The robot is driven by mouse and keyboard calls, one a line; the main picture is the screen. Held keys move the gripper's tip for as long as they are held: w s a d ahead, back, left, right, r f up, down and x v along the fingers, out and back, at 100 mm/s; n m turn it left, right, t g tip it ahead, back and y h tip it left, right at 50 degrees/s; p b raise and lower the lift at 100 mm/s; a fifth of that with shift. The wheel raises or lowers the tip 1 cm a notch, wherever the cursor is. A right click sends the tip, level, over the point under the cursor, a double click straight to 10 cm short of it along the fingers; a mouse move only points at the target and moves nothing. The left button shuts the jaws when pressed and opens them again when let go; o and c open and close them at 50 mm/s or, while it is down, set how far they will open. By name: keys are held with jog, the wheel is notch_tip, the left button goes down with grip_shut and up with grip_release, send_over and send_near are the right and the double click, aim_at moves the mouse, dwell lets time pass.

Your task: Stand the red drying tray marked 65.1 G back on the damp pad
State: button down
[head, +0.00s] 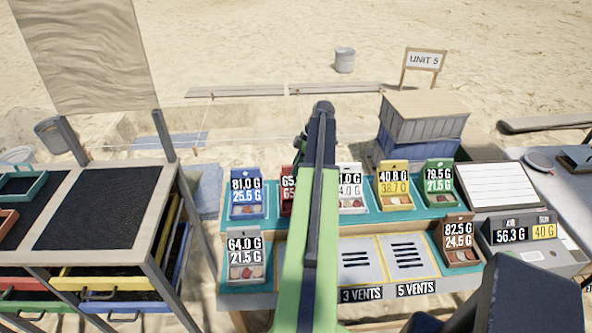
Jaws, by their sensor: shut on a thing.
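The red tray (287,194) shows as a narrow strip left of my arm, in the back row between the blue and white trays. Only "65." and part of a lower label can be read on it; my arm covers the rest. I cannot tell whether it touches the teal mat (383,217) under that row. My arm rises through the middle of the picture and hides its own end, so my gripper is not seen. No surface is readably marked as the damp pad; teal surfaces also lie under the grey tray (246,259) and the brown tray (461,244).
Blue 81.0 G (247,193), white (350,190), yellow 40.8 G (394,187) and green 79.5 G (439,184) trays stand close together. Slotted plates marked 3 VENTS (357,259) and 5 VENTS (408,253) are bare. A gauge box (525,235) stands right.

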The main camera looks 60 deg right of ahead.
jog(key=shift+f, duration=0.1)
jog(key=c, duration=1.3)
grip_release()
jog(key=shift+r+p, duration=0.35)
jog(key=shift+r, duration=0.1)
jog(key=p+v, duration=1)
jog(key=v, duration=0.1)
jog(key=shift+s+d+r, duration=0.1)
jog(key=shift+d+r, duration=0.05)
